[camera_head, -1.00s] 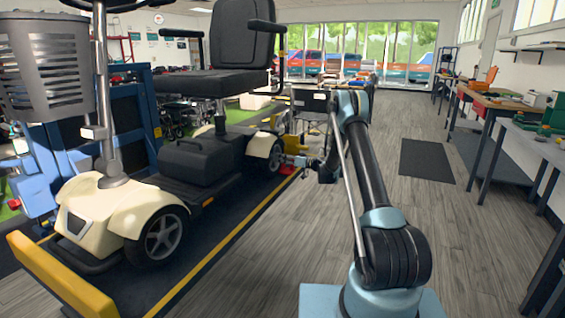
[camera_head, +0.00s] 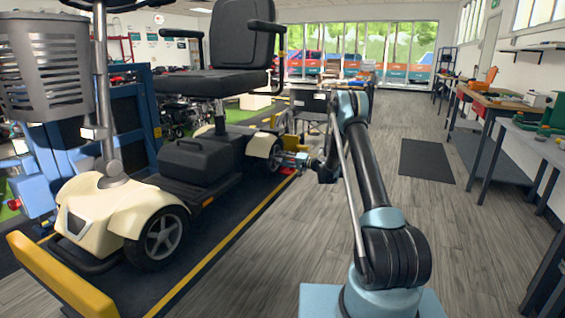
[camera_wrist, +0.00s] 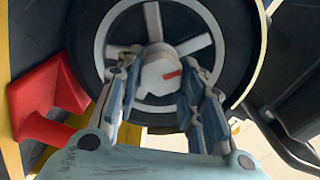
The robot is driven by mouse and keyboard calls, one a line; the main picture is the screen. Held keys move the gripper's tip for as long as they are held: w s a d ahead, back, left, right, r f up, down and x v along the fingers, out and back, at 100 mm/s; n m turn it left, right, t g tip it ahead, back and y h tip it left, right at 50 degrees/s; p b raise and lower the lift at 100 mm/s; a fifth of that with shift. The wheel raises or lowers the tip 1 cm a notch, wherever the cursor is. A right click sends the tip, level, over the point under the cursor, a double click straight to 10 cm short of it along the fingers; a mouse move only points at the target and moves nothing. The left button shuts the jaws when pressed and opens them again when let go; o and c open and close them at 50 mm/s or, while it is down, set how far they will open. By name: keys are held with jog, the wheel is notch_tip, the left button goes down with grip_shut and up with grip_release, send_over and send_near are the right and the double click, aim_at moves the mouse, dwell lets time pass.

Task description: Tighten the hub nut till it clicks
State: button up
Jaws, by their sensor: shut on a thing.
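The hub nut (camera_wrist: 158,72) is a pale, blocky piece with a small red mark at the middle of a wheel in the wrist view. My gripper (camera_wrist: 160,85) has its two fingers on either side of the nut and is shut on it. The wheel (camera_wrist: 115,40) has a black tyre, a light rim and spokes. In the head view my gripper (camera_head: 297,160) is at the rear wheel (camera_head: 275,153) of the cream scooter (camera_head: 125,212). The nut is too small to make out there.
A red wedge-shaped block (camera_wrist: 48,100) lies beside the wheel at left in the wrist view. The scooter stands on a dark platform (camera_head: 215,230) with yellow edging. A dark mat (camera_head: 426,161) and benches (camera_head: 500,103) are at right. The wooden floor between is clear.

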jog(key=shift+d+f+m, duration=0.1)
jog(key=shift+m, duration=1.85)
jog(key=shift+f+m, duration=0.1)
jog(key=shift+m, duration=1.85)
jog(key=o, duration=1.1)
jog(key=shift+c, duration=0.2)
jog(key=v, duration=1.2)
